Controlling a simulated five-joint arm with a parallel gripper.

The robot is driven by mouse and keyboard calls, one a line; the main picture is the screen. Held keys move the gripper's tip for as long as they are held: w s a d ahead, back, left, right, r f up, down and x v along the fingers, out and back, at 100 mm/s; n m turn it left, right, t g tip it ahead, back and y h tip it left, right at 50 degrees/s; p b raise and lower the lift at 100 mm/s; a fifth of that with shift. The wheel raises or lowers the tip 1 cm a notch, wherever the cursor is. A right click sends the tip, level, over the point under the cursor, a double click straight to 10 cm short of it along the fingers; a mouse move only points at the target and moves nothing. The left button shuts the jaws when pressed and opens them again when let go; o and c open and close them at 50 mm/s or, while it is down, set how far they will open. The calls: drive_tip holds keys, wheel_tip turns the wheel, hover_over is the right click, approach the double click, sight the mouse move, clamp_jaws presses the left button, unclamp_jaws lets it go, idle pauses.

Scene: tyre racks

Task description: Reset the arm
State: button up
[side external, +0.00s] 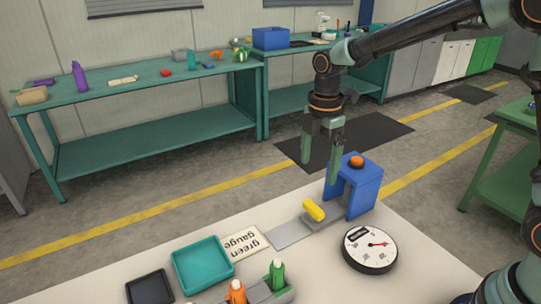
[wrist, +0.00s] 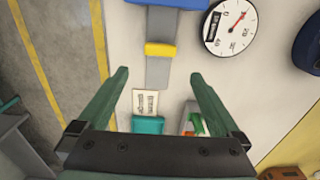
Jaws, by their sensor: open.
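My gripper (side external: 321,160) hangs above the white table (side external: 342,281), fingers pointing down, open and empty. In the wrist view its two green fingers (wrist: 157,82) are spread apart with nothing between them but the table far below. In the side view the fingertips are near the blue stand (side external: 366,193) with the orange knob, apparently in the air behind it. My arm reaches in from the upper right. No object touches the fingers as far as I can see.
A yellow block (side external: 314,211) lies on a grey strip by the blue stand. A round dial (side external: 370,250), a teal tray (side external: 202,265), a black tray (side external: 149,288), a "green gauge" card (side external: 252,243), and orange (side external: 236,292) and green (side external: 277,274) items share the table. Green workbenches stand behind.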

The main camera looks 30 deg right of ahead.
drive_tip(key=shift+r, duration=0.25)
drive_tip(key=s+d+r+m+t, duration=0.2)
drive_tip(key=s+m, duration=0.4)
drive_tip(key=m, duration=0.3)
drive_tip(key=s+d+r+m+t, duration=0.3)
drive_tip(key=s+r+m, duration=0.3)
drive_tip(key=m, duration=0.3)
drive_tip(key=shift+s+d+r+t, duration=0.35)
drive_tip(key=shift+s+d, duration=0.4)
drive_tip(key=shift+d, duration=0.15)
